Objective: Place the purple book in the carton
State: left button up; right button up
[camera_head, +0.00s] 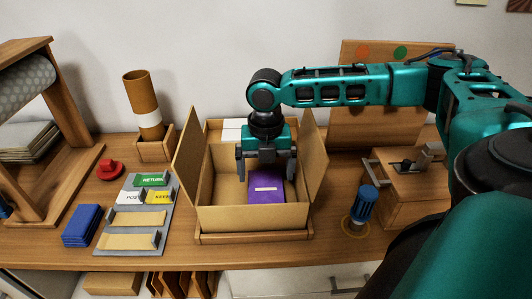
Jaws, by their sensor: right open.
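The purple book (266,191) lies inside the open carton (252,218), toward its right side, with a pale label on its cover. The carton stands on the wooden table with its side flaps spread up and outward. My right gripper (266,176) reaches down into the carton from above, its two grey fingers apart, over the far end of the book. Part of the book's far end is hidden by the gripper. I cannot tell whether the fingers touch it. My left gripper is not in view.
A grey tray (118,227) with labelled blocks, blue books (82,226) and a red object (109,169) are on the left. A cardboard tube (142,100) stands behind. A blue-handled stamp (363,205) and wooden box (411,190) are right of the carton.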

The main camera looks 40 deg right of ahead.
aim_at(266, 191)
notch_tip(266, 191, up, 5)
jog(key=shift+r, duration=0.15)
dwell(0.7)
